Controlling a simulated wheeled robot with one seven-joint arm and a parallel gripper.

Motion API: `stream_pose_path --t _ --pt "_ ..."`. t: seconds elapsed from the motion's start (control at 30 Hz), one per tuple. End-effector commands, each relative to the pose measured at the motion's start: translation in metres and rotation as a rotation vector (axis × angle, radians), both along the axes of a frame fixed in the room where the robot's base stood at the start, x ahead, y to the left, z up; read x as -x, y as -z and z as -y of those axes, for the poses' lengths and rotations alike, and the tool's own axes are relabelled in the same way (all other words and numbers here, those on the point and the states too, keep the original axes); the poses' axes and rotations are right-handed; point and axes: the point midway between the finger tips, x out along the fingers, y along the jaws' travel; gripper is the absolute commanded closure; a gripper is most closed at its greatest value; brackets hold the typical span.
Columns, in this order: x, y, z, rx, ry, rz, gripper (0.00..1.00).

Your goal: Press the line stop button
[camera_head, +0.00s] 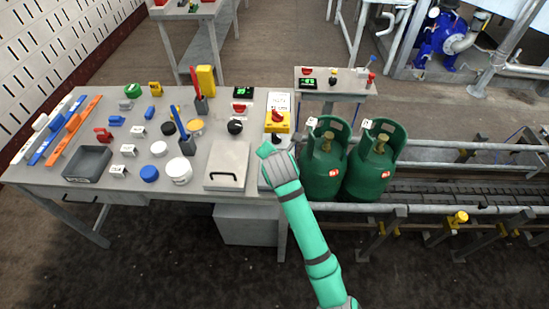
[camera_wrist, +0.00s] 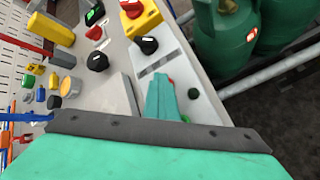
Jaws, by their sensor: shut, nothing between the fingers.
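A yellow box with a red button (camera_head: 278,115) stands at the right end of the grey table. The red button (camera_wrist: 132,9) also shows at the top of the wrist view. My gripper (camera_head: 267,151) is shut and empty, just in front of this box, over a light grey control panel (camera_wrist: 172,52). In the wrist view the teal fingers (camera_wrist: 160,95) point up the panel. A black knob (camera_wrist: 147,45), a small red button (camera_wrist: 171,81) and a green button (camera_wrist: 193,94) are on it. The fingers partly hide the red one. I cannot read the labels or tell contact.
A grey lidded case (camera_head: 227,165) lies left of my gripper. Two green gas cylinders (camera_head: 324,160) stand close on its right, by the conveyor (camera_head: 450,193). A black knob (camera_head: 235,127) and several small parts are on the table. A small raised panel (camera_head: 345,83) stands behind the cylinders.

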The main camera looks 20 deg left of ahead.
Motion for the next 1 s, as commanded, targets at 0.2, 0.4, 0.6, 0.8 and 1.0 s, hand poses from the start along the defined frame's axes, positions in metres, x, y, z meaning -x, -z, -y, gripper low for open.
stream_pose_path --t 0.2,0.4,0.6,0.8,1.0 --pt "0.001 -0.001 -0.003 0.002 -0.004 -0.001 1.00" --pt "0.001 -0.009 -0.005 0.003 -0.006 0.000 1.00" --pt "0.000 -0.017 -0.006 0.001 -0.006 0.000 1.00" --pt "0.000 -0.017 -0.005 0.001 -0.005 -0.001 1.00" --pt "0.000 -0.021 -0.005 0.001 -0.005 0.000 1.00"
